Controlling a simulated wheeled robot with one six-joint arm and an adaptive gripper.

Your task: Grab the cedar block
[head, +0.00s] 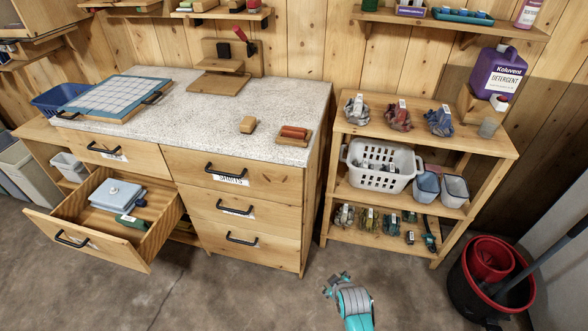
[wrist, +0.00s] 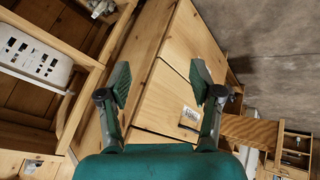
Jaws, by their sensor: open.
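Two block-like things lie on the speckled countertop (head: 200,115). One is a plain tan wooden block (head: 247,125). The other is a reddish-brown piece (head: 295,132) resting on a small wooden tray (head: 291,141) near the counter's right edge. I cannot tell for sure from the pictures which is the cedar block. My gripper (head: 337,283) is low in front of the cabinet, well away from both blocks. In the wrist view, my gripper (wrist: 160,84) has its fingers spread wide with nothing between them. The cabinet is beyond the fingers, and neither block shows in that view.
The cabinet's lower left drawer (head: 105,239) is pulled out. An open shelf unit (head: 430,127) with a white basket (head: 382,168) stands right of the cabinet. A black bucket (head: 497,285) is at the far right. The countertop around the tan block is mostly clear.

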